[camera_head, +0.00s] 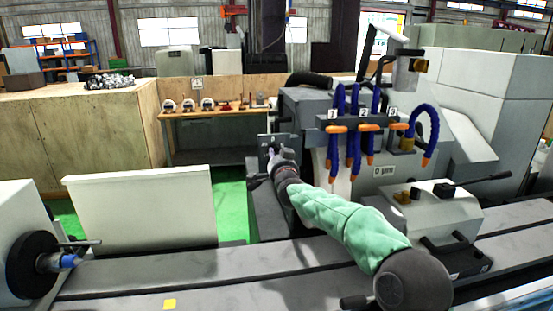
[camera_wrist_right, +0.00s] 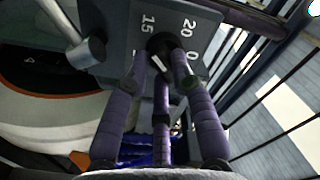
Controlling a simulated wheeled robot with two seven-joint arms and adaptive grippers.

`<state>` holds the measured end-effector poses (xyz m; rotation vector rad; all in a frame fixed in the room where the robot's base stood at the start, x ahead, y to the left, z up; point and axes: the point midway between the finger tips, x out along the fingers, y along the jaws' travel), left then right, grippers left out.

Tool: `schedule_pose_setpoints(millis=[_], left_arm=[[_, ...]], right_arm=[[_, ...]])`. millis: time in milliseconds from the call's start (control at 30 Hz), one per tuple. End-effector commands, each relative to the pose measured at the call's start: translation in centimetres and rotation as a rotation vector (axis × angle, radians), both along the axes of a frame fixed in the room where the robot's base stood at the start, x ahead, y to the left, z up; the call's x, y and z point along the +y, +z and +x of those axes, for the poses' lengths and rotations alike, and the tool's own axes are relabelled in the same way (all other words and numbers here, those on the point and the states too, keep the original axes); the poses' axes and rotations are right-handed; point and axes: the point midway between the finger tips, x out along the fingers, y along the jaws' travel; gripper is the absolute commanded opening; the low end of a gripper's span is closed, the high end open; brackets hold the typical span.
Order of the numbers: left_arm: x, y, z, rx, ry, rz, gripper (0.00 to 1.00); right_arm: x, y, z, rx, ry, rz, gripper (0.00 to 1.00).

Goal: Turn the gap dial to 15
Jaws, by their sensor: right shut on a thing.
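The gap dial is a dark round knob (camera_wrist_right: 163,43) on a grey plate with white numbers (camera_wrist_right: 122,38). In the wrist view the numbers 15, 20 and 0 show around the knob. A white mark shows on the knob, on the side nearer my fingers; I cannot tell which number it points to. My right gripper (camera_wrist_right: 165,62) has its purple-grey fingers closed around the knob. In the head view the right gripper (camera_head: 275,158) is at the small grey plate (camera_head: 266,139) on the grinder, and the knob is mostly hidden. My left gripper is not in view.
Blue coolant hoses (camera_head: 354,135) with orange nozzles hang just right of my right arm. A metal lever (camera_wrist_right: 88,47) sits beside the dial plate. The grinder's grey table (camera_head: 220,265) runs below the arm. A white panel (camera_head: 140,208) stands to the left.

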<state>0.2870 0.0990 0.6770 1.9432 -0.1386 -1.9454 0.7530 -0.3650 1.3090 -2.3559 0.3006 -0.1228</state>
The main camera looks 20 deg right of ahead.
Motion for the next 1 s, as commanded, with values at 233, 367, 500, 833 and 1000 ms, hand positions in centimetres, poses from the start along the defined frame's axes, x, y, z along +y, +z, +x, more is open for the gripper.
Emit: schedule_pose_setpoints(millis=[233,367,500,833,1000], left_arm=[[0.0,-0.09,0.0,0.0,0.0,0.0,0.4],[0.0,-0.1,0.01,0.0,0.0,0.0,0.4],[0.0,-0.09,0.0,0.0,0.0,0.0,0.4],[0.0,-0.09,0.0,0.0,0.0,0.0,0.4],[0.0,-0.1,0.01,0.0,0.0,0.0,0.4]], right_arm=[[0.15,-0.38,0.06,0.003,0.003,0.017,0.0],[0.15,-0.38,0.06,0.003,0.003,0.017,0.0],[0.15,-0.39,0.06,0.003,0.003,0.017,0.28],[0.06,-0.16,0.03,-0.001,0.001,0.015,0.49],[0.14,-0.08,-0.28,-0.002,0.001,0.015,0.49]])
